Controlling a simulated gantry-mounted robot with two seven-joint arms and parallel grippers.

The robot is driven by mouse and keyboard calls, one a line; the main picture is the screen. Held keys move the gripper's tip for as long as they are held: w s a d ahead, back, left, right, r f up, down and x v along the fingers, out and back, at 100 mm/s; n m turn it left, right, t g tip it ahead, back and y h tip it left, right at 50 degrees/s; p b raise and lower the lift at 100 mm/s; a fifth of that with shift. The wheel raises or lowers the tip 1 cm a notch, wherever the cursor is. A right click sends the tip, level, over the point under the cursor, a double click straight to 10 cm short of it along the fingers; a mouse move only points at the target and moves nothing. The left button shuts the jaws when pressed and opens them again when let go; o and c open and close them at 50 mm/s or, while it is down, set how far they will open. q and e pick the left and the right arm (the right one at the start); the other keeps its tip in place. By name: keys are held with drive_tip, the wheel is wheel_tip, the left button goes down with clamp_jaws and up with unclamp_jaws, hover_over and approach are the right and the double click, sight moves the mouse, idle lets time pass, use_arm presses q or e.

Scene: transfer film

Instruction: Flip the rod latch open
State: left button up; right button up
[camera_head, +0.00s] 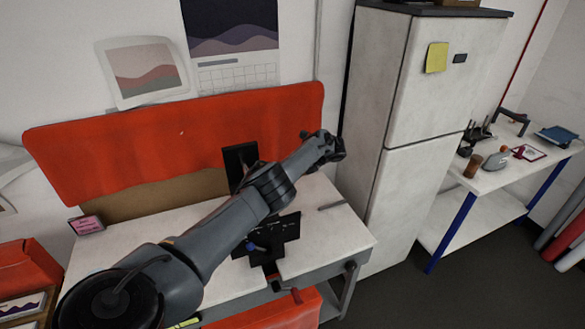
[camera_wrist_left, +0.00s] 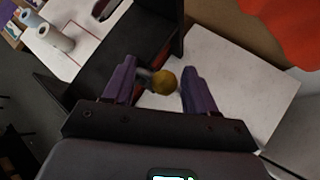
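In the left wrist view a brass-coloured round knob (camera_wrist_left: 165,81) sits at the end of a short grey rod. Behind it is the dark latch fixture (camera_wrist_left: 98,62). My left gripper (camera_wrist_left: 158,68) has two purple fingers, spread apart. The knob shows between them, with a gap on both sides, nearer the right finger. How deep it lies between them is hard to tell. In the head view the black fixture (camera_head: 274,233) stands on the white workbench (camera_head: 205,285), partly behind my left arm. My left fingers are not clearly seen there. My right gripper is not in view.
A red panel (camera_head: 150,135) stands along the back of the bench. A white fridge (camera_head: 415,190) rises close on the right. A small pink box (camera_head: 87,224) sits at the back left. The left bench top is mostly clear.

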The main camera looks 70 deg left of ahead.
use_arm(q)
drive_tip(key=shift+r, duration=0.15)
drive_tip(key=b+v, duration=0.2)
drive_tip(key=v, duration=0.8)
drive_tip(key=shift+w+d+r, duration=0.2)
drive_tip(key=shift+w+d, duration=0.05)
drive_tip(key=shift+d, duration=0.05)
